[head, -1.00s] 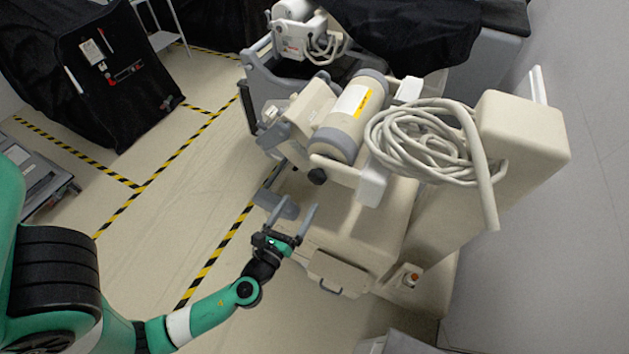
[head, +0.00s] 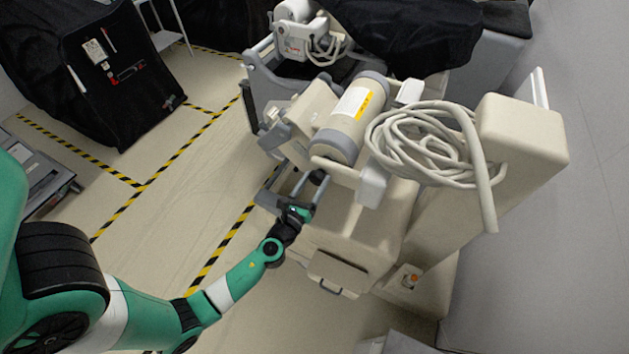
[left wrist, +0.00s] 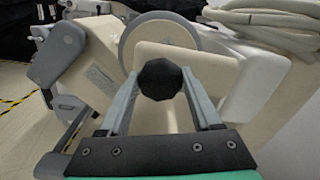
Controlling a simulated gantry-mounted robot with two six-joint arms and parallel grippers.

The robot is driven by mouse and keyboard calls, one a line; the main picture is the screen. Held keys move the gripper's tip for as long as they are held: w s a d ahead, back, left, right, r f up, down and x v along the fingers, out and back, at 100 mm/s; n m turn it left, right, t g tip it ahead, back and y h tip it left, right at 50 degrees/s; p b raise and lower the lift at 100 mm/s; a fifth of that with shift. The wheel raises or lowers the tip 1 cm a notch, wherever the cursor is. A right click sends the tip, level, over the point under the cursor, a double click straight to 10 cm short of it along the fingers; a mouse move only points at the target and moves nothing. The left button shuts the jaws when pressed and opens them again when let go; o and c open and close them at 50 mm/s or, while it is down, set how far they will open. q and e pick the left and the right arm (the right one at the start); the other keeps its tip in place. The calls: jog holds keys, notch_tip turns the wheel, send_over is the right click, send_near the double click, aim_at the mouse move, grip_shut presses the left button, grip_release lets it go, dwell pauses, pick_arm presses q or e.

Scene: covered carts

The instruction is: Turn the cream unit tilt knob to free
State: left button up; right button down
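The cream unit (head: 347,125) has a rounded body with grey end bands and a yellow label. Its black tilt knob (head: 317,177) sticks out on the near side, below the cream handle bar. In the left wrist view the many-sided dark knob (left wrist: 160,79) sits between the two grey fingers. My left gripper (head: 311,180) is open, with one finger on each side of the knob. My right gripper is in neither view.
A coiled cream cable (head: 425,140) hangs beside a tall cream column (head: 520,130) on the right. The cart base (head: 340,250) lies below my gripper. A black-covered cart (head: 90,75) stands at the back left. Open floor with yellow-black tape lies to the left.

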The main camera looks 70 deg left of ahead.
pick_arm(q)
jog(key=c, duration=0.8)
jog(key=shift+o, duration=0.2)
jog(key=shift+n, duration=0.4)
jog(key=n+b, duration=0.2)
jog(key=n, duration=0.1)
jog(key=shift+f+n, duration=0.15)
jog(key=shift+n, duration=0.15)
jog(key=n+b, duration=0.2)
jog(key=n, duration=0.2)
jog(key=shift+s+a+n, duration=0.1)
jog(key=shift+n, duration=0.2)
jog(key=n+b, duration=0.2)
jog(key=n, duration=0.2)
jog(key=shift+f, duration=0.15)
jog(key=shift+n+b, duration=1.05)
jog(key=shift+n, duration=1.45)
